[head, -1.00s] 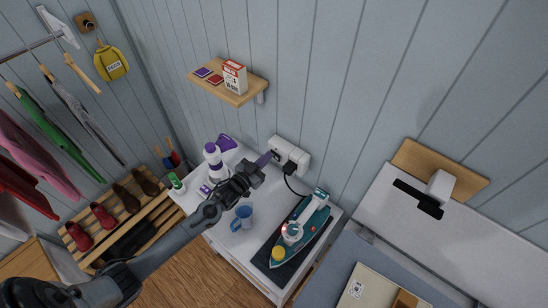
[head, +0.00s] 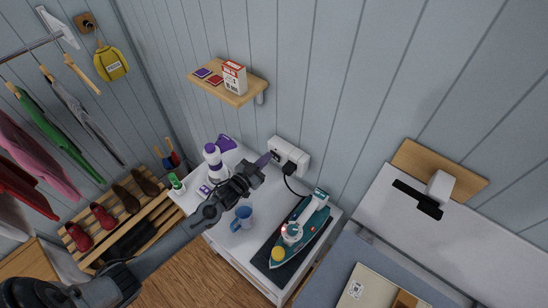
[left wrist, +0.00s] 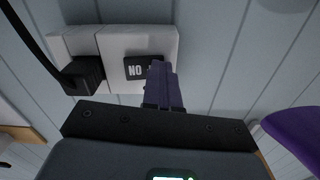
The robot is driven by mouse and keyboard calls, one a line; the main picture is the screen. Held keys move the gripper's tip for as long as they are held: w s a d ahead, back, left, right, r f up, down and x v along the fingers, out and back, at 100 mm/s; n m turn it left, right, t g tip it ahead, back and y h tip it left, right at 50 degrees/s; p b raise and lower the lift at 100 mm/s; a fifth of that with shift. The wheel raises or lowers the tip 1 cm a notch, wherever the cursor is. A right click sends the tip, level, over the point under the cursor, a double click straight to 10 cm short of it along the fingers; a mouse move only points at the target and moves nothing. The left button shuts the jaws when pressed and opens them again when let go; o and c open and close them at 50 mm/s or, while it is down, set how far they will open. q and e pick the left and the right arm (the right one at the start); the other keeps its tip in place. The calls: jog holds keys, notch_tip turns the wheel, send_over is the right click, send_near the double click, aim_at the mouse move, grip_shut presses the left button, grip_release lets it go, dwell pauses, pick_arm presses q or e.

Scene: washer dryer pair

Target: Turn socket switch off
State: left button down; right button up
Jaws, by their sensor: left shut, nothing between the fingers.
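The white wall socket (head: 290,155) is on the panelled wall above the white cabinet. In the left wrist view the socket (left wrist: 112,48) has a black plug with a cable on its left side and a dark switch panel (left wrist: 137,68) with white lettering on its right side. The lettering is partly covered by my fingers. My left gripper (head: 268,158) is shut with nothing in it, its purple fingertips at the switch panel. In the left wrist view the fingertips (left wrist: 158,68) overlap the panel's right part; I cannot tell whether they touch it. My right gripper is not in view.
A steam iron (head: 300,229) rests on a dark mat on the cabinet, its cable running to the socket. A wooden shelf (head: 227,85) is on the wall above.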

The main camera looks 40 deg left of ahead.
pick_arm(q)
jog(key=s+p, duration=0.3)
jog(key=s, duration=0.1)
jog(key=shift+s+a, duration=0.1)
jog(key=shift+s, duration=0.25)
jog(key=shift+s, duration=0.1)
dwell(0.3)
